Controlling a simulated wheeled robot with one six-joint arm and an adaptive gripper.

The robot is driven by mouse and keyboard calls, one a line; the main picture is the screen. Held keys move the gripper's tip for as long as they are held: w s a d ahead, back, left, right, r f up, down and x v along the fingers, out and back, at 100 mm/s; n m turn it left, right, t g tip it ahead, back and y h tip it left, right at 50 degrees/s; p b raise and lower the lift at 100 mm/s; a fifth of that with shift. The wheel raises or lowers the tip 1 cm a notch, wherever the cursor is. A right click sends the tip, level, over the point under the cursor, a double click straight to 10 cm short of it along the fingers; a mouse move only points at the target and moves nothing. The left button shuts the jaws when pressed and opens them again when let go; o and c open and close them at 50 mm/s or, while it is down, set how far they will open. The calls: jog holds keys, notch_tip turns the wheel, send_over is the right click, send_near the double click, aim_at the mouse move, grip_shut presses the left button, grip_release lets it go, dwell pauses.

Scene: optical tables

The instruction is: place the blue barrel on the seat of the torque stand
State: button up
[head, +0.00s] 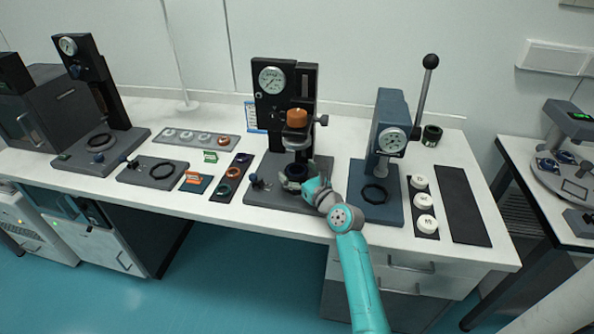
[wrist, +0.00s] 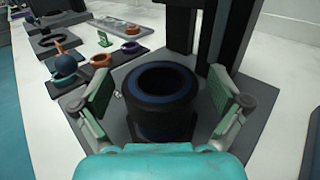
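A dark barrel with a blue inner rim (wrist: 160,118) stands upright on the grey base plate (wrist: 110,131) of the middle gauge stand. In the head view the barrel (head: 294,172) is partly hidden by my gripper (head: 306,181). In the wrist view my gripper (wrist: 163,106) is open, with one finger on each side of the barrel and a gap visible at both sides. The middle stand (head: 271,108) is black with a round dial and an orange-topped part over the base. I cannot tell from the frames which stand is the torque stand.
A blue lever press (head: 390,125) stands right of my arm, with white pucks (head: 424,201) and a dark mat (head: 461,205) beyond. A rack of coloured rings (head: 232,176) lies to the left. Another dial stand (head: 92,75) is at far left.

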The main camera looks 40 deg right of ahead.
jog(key=shift+s+r, duration=0.1)
jog(key=shift+r, duration=0.05)
jog(key=s, duration=0.4)
jog(key=s+a, duration=0.1)
jog(key=s, duration=0.6)
jog(key=shift+s+a, duration=0.2)
jog(key=shift+s, duration=0.2)
jog(key=s+a+f+n+g+h, duration=0.1)
jog(key=s+a+f+n, duration=0.55)
jog(key=s+a, duration=0.2)
jog(key=s+a+f+n+g, duration=0.2)
jog(key=s+a+f+n, duration=0.4)
jog(key=s+a+n, duration=0.25)
jog(key=s+a+r+n+y, duration=0.1)
jog(key=s+a+r+n, duration=0.1)
jog(key=s+n, duration=0.5)
jog(key=s+a+r+n+y, duration=0.1)
jog(key=s+a+r+n, duration=0.1)
jog(key=s+n, duration=0.5)
jog(key=s+a+r+n+y, duration=0.1)
jog(key=s+a+r+n, duration=0.1)
jog(key=s+a+n, duration=0.2)
jog(key=s+n, duration=0.3)
jog(key=n, duration=0.1)
jog(key=shift+r, duration=0.4)
jog(key=shift+a, duration=0.1)
